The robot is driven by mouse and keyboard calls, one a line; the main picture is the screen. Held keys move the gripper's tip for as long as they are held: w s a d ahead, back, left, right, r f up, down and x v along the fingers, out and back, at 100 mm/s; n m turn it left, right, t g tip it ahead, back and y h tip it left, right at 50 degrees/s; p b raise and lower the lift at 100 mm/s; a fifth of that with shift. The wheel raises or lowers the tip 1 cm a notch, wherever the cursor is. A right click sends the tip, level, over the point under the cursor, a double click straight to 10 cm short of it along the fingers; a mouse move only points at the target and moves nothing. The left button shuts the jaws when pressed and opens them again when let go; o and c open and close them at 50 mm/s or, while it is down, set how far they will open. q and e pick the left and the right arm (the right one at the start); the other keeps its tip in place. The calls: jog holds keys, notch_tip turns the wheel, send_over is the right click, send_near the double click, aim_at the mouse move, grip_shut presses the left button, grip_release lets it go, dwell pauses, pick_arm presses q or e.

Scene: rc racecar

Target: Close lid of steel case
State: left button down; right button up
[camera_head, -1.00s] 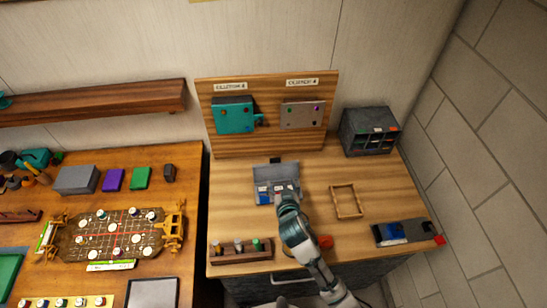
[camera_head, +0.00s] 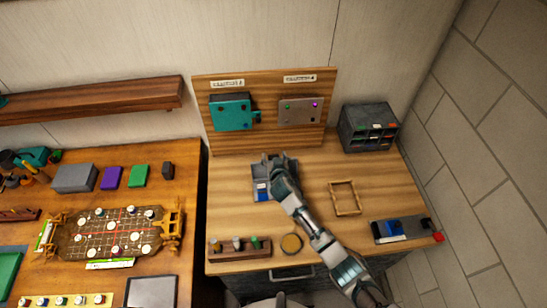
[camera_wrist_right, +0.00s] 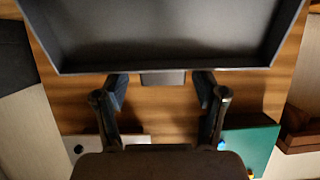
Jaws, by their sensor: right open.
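The grey steel case (camera_head: 261,194) sits on the right-hand wooden table in the head view. Blue and white items show inside it, and my right arm hides much of it. Its raised lid (camera_head: 291,164) stands at the back of the case. My right gripper (camera_head: 271,163) is at the lid, over the back of the case. In the right wrist view, a dark, shallow, rimmed panel that looks like the lid (camera_wrist_right: 165,30) fills the top. My left gripper is not in view.
A wooden board with a teal box (camera_head: 232,114) and a grey box (camera_head: 300,110) stands behind the case. A dark organizer (camera_head: 370,128), a wooden frame (camera_head: 345,211), a round tan disc (camera_head: 291,244) and a wooden rack (camera_head: 226,254) surround it.

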jog(key=shift+d, duration=0.1)
jog(key=shift+c, duration=0.5)
jog(key=shift+a, duration=0.35)
jog(key=c, duration=1.2)
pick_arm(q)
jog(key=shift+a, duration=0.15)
pick_arm(e)
jog(key=shift+a, duration=0.1)
grip_shut()
